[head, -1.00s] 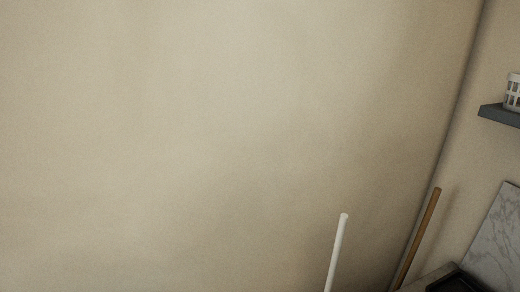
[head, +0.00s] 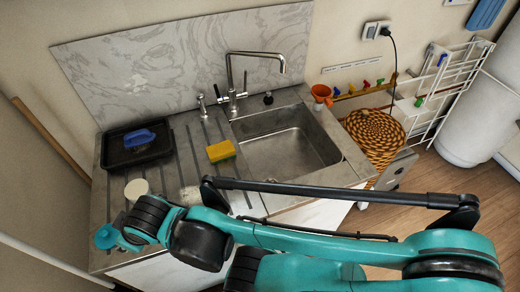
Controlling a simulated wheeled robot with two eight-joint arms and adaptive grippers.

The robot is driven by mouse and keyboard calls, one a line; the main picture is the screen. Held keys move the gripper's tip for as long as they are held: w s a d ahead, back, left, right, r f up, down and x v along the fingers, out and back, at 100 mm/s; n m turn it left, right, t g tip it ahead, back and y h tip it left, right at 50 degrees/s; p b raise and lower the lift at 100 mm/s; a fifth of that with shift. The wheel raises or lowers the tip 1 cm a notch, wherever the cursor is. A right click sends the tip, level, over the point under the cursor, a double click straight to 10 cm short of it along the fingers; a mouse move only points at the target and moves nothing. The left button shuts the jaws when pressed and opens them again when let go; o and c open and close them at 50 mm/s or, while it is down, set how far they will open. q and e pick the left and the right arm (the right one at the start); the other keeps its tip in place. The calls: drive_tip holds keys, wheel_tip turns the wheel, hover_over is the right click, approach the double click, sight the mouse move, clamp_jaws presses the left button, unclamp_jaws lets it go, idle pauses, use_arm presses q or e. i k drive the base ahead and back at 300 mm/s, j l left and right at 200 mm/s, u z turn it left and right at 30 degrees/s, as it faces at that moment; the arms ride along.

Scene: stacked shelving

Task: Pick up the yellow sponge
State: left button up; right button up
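The yellow sponge (head: 221,151) lies on the grooved metal drainboard, just left of the sink basin, with a darker green edge along its lower side. Nothing touches it from above. A teal and black arm of mine reaches in from the lower right and crosses the front of the counter, below the sponge in the picture. I cannot make out any gripper fingers, so neither gripper shows in the head view.
The sink basin (head: 290,152) is empty, with a tall faucet (head: 240,75) behind it. A black tray (head: 120,155) holding a blue brush-like item (head: 139,138) stands at the left. A pale cup (head: 136,188) sits below it. My arm hides the counter's front. An orange funnel (head: 321,94) is at the right.

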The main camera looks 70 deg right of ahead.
sight(218, 153)
drive_tip(key=z, duration=2.1)
